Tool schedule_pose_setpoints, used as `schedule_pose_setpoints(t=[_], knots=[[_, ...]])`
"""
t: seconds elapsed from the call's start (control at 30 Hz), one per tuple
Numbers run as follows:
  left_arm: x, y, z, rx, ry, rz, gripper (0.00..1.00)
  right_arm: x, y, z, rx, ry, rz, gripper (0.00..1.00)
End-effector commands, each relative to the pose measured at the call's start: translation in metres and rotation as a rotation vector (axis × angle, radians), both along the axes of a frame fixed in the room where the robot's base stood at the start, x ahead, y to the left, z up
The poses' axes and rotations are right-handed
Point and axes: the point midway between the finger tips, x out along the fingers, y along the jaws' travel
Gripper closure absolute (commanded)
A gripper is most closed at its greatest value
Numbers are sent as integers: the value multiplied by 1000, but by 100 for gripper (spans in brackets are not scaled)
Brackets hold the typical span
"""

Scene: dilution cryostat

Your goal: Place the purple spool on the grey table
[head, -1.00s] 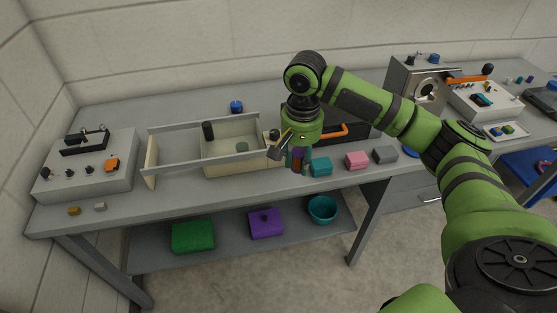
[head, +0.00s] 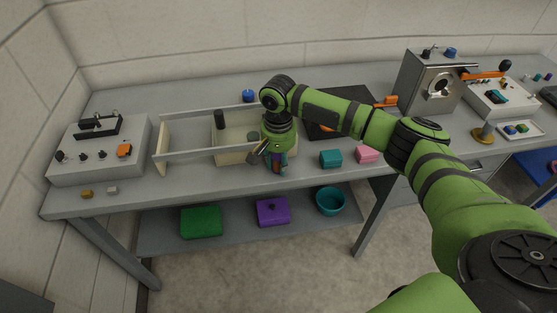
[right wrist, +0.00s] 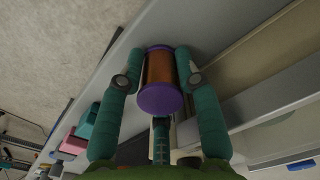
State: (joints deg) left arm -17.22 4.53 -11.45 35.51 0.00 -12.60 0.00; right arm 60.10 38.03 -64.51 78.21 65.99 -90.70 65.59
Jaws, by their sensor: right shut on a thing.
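The purple spool (right wrist: 161,98) has purple end flanges and a copper-coloured winding. In the right wrist view it sits between the teal fingers of my right gripper (right wrist: 158,75), which is shut on it. In the head view the right gripper (head: 275,161) points down over the front part of the grey table (head: 210,188), and the spool is small and mostly hidden by the fingers. I cannot tell whether the spool touches the tabletop. My left gripper is not in view.
A cream open-framed box (head: 163,148) stands just left of the gripper. A teal block (head: 330,159) and a pink block (head: 368,155) lie to the right. A grey control box (head: 90,165) stands at the left end.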

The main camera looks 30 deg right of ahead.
Motion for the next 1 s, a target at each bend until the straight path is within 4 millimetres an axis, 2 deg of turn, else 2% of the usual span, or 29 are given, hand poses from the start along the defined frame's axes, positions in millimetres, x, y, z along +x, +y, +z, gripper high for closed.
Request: schedule_pose_setpoints(t=[0.2,0.23,0.27,0.67,0.77,1.0], knots=[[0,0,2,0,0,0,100,0,0,-2,1,1,-1,100],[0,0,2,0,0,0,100,0,0,-3,1,1,-1,58],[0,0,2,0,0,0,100,0,0,-3,0,0,0,56],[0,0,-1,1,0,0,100,1,0,3,1,-3,1,56],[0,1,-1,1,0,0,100,1,0,17,2,-4,1,56],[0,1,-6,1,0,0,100,1,1,69,2,-4,0,56]])
